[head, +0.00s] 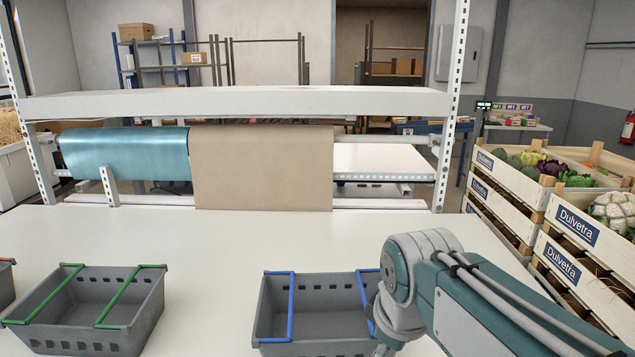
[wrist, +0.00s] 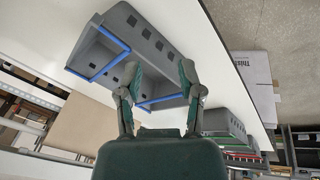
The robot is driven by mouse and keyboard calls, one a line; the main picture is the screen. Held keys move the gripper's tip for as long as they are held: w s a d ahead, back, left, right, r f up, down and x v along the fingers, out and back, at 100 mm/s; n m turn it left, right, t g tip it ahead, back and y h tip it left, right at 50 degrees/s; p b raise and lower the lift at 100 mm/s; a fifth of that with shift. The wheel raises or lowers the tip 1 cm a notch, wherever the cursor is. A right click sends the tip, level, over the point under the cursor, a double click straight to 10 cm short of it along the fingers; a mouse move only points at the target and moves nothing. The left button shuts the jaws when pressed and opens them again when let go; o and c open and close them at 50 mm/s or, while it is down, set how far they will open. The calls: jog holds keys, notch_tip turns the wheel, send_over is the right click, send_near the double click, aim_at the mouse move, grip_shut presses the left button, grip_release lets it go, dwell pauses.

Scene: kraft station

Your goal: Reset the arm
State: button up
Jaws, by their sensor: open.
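My arm (head: 420,275) reaches in from the lower right in the head view. It is bent, with its wrist over the right side of the blue-handled basket (head: 315,318). My gripper (wrist: 160,66) shows in the wrist view with its two fingers spread apart and nothing between them. The blue-handled basket also shows beyond the fingers in the wrist view (wrist: 150,45), at a strong tilt. I cannot tell the exact gap between fingers and basket. In the head view the fingers are mostly cut off by the lower edge.
A green-handled basket (head: 120,305) stands left on the white table (head: 230,240). A brown paper roll (head: 262,165) and a teal roll (head: 125,150) hang under a shelf (head: 240,103) at the back. Produce crates (head: 570,225) stand right. The table's middle is clear.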

jog(key=s+d+f+m+t, duration=0.2)
jog(key=s+d+f+m, duration=0.2)
jog(key=s+m, duration=0.5)
jog(key=shift+s+d+f+m, duration=0.25)
jog(key=shift+s+d+m, duration=0.05)
jog(key=shift+d+m, duration=0.35)
jog(key=shift+a, duration=0.1)
